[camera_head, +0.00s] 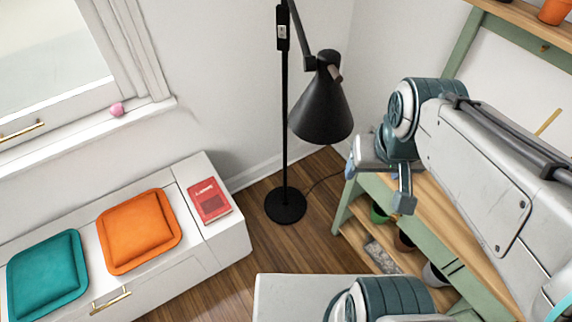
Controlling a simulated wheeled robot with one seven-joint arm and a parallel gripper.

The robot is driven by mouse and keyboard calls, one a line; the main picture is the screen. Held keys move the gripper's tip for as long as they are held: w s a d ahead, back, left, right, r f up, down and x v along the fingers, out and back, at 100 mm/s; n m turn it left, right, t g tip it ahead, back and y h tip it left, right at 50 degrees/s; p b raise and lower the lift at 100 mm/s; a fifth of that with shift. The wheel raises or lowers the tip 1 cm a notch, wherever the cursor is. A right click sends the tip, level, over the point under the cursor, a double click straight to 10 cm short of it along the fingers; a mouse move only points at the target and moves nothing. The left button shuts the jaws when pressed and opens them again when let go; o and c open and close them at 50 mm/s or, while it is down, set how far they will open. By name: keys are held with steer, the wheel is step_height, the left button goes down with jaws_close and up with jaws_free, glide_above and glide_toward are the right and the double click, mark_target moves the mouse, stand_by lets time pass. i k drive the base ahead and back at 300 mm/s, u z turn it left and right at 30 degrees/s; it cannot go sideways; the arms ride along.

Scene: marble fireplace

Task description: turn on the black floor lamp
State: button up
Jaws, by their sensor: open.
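The black floor lamp (322,112) stands upright on the wood floor in the corner. Its cone shade hangs tilted from a jointed arm to the right of the thin pole, and its round base (285,207) is flat on the floor. A small black box with a light-coloured switch plate (282,31) sits high on the pole. I cannot see any light from the shade. My gripper (377,188) is open and empty, pointing down to the right of and below the shade, apart from the lamp in the picture.
A green and wood shelf (350,208) with pots stands at right, partly behind my arm. A white bench (222,238) with orange (140,231) and teal (46,277) cushions and a red book (209,201) is at left. Bare floor (255,188) surrounds the base; a cord runs right.

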mark_target(281, 29)
steer(key=z, duration=1.1)
steer(key=k, duration=0.9)
steer(key=u, duration=0.6)
